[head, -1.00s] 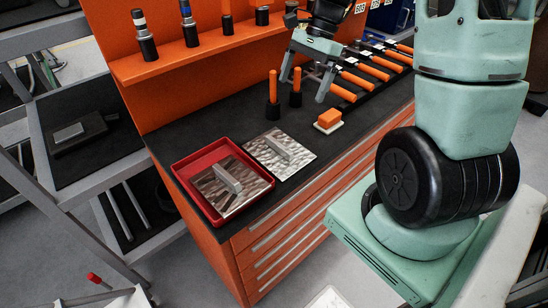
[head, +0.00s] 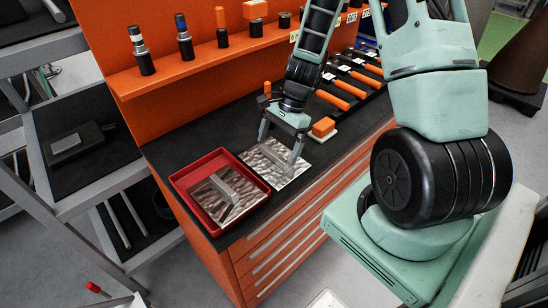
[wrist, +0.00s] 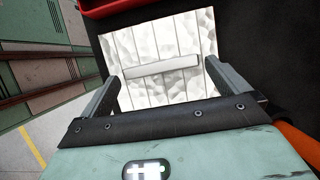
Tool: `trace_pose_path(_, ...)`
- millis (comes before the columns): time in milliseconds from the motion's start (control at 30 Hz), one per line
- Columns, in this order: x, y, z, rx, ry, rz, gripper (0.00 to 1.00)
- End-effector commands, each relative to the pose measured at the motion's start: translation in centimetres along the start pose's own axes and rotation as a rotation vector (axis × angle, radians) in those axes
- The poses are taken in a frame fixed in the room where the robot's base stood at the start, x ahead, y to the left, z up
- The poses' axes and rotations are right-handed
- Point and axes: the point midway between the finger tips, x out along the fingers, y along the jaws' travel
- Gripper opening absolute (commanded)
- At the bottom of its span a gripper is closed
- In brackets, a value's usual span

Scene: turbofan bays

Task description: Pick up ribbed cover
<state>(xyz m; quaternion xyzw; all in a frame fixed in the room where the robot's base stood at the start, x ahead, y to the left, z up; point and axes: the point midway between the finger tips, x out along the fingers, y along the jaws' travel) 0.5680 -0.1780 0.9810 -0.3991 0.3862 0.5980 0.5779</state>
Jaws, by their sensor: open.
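A silvery metal cover (head: 262,172) with a raised bar handle lies flat on the dark worktop, under my gripper (head: 279,154). In the wrist view this cover (wrist: 150,93) shows straight parallel lines across its face and a pale bar handle (wrist: 160,67) across its middle. My gripper (wrist: 161,72) is open there, with one finger near each end of the bar. Nothing is between the fingers but the view of the cover; whether they touch it I cannot tell. A similar metal cover (head: 237,207) with a bar handle lies in the red tray (head: 184,180).
An orange block on a pale base (head: 322,128) stands right of my gripper. Orange-handled tools (head: 345,90) lie in a row behind it. The orange shelf (head: 190,62) holds several upright pieces. A grey rack (head: 60,205) stands at the left.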

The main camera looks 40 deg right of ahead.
Motion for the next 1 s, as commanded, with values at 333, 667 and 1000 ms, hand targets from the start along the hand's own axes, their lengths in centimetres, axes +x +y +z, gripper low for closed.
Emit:
trace_pose_path(333,2.3,0.0,0.0,-0.001,0.001,-0.001,1.00)
trace_pose_path(667,2.2,0.0,0.0,-0.001,0.001,-0.001,0.63)
trace_pose_path(1000,1.9,-0.1,0.2,-0.001,0.001,-0.001,0.63)
